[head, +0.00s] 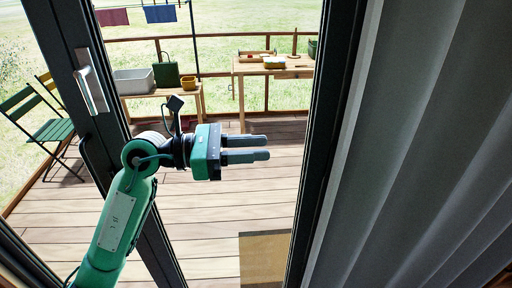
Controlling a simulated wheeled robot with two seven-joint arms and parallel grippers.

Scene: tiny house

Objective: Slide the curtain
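The curtain (405,150) is grey and hangs in vertical folds over the right part of the head view, beside the dark door frame. My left gripper (268,148) is in the middle of the view, in front of the doorway opening, with its two fingers pointing right toward the curtain. The fingers lie close together with a narrow gap and nothing visible between them; whether they are fully shut is unclear. The gripper is apart from the curtain in the picture. My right gripper is not in view.
A dark-framed glass door (72,62) with a metal handle (91,88) is at left. Beyond lies a wooden deck (210,215) with a mat (263,258), a green folding chair (50,130), a low bench (160,93) and a table (245,69) with items.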

